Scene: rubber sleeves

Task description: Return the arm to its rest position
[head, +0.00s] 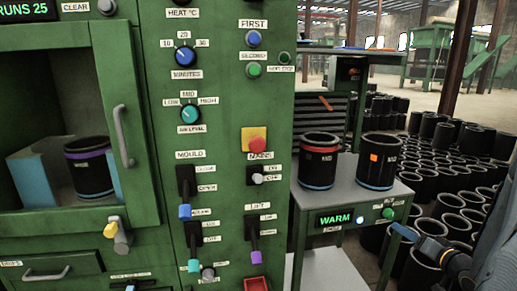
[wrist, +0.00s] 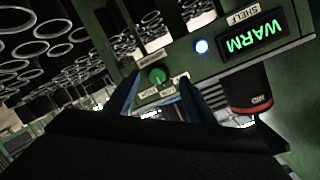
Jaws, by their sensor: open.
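My gripper (head: 405,232) is at the lower right of the head view, its blue fingertip beside the right end of the warm shelf's front panel. In the wrist view my gripper (wrist: 158,90) shows two blue fingers spread apart with nothing held between them. A green button (wrist: 158,76) on the shelf panel appears beyond the gap; in the head view this green button (head: 388,213) is just above the fingertip. My arm is partly cut off by the right edge of the head view.
A green control cabinet (head: 225,110) fills the left. Many black sleeves (head: 455,165) crowd the floor behind.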

